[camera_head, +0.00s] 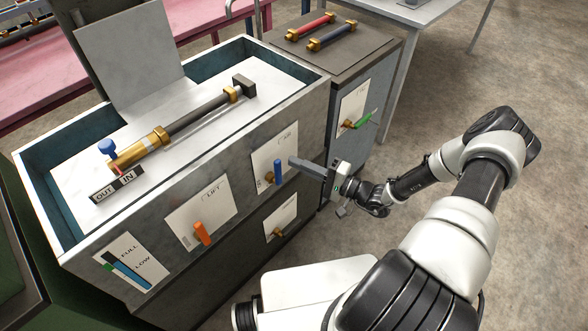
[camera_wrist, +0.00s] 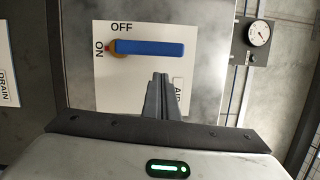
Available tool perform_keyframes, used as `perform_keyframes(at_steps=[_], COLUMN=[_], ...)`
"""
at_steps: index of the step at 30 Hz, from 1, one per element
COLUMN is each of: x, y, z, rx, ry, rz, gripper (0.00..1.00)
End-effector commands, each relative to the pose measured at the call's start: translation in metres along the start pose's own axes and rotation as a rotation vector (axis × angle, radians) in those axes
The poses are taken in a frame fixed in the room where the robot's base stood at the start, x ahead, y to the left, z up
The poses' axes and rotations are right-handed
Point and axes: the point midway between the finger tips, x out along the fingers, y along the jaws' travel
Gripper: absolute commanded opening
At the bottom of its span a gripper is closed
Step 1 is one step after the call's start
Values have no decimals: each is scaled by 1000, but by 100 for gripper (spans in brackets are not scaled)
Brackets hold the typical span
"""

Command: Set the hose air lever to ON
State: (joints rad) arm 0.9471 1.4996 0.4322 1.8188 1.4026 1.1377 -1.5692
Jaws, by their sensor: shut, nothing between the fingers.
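The air lever has a blue handle (camera_wrist: 150,48) on a brass pivot (camera_wrist: 114,47), mounted on a white plate (camera_wrist: 104,83). The plate reads OFF along one edge, ON near the pivot end, and a partly hidden label that seems to read AIR. In the wrist view the handle extends right from the pivot, away from ON. In the head view the blue handle (camera_head: 278,172) is on the cabinet's front. My gripper (camera_head: 294,161) is shut and empty; its fingertips (camera_wrist: 161,76) are just below the handle in the wrist view. Contact is unclear.
An orange lever (camera_head: 202,233) labelled LIFT and a FULL/LOW gauge (camera_head: 130,268) share the cabinet front. A lower plate (camera_head: 280,217) has a brass fitting. A green lever (camera_head: 364,118) is on the neighbouring cabinet. Open floor (camera_head: 520,80) lies to the right.

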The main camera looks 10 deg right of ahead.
Motion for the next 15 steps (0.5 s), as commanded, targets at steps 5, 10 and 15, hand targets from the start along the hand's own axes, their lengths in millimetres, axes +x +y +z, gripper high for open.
perform_keyframes(at_steps=[5, 10, 15], x=[-33, -70, -94], y=[-2, -2, -3], z=[-14, -14, -14], rx=[0, -1, -1], ry=[3, 4, 2], rz=[2, 2, 1], gripper=[0, 0, 0])
